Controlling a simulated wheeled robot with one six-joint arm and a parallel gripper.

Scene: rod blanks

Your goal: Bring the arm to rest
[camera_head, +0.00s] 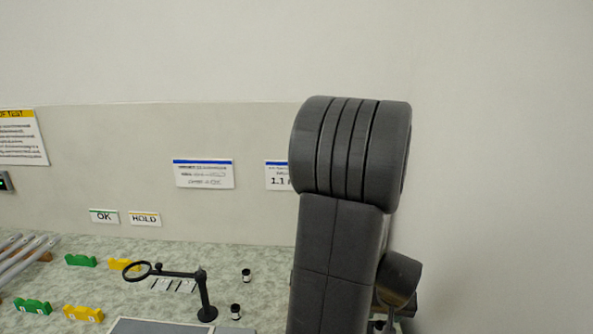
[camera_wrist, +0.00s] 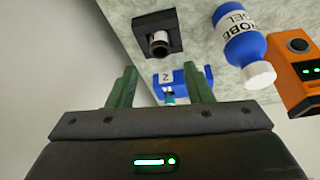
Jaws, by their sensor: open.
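My gripper (camera_wrist: 165,78) shows in the wrist view with its two green fingers spread wide apart. It is open, and I see nothing held between the fingers. My dark grey arm (camera_head: 335,240) stands upright at the right of the centre in the head view. The gripper is not visible in the head view.
Beyond my gripper are a black square holder (camera_wrist: 158,32), a blue gel bottle (camera_wrist: 244,40) and an orange device (camera_wrist: 298,70). The speckled bench bears a magnifier stand (camera_head: 205,295), green (camera_head: 80,260) and yellow (camera_head: 84,313) rests, and rods (camera_head: 22,255).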

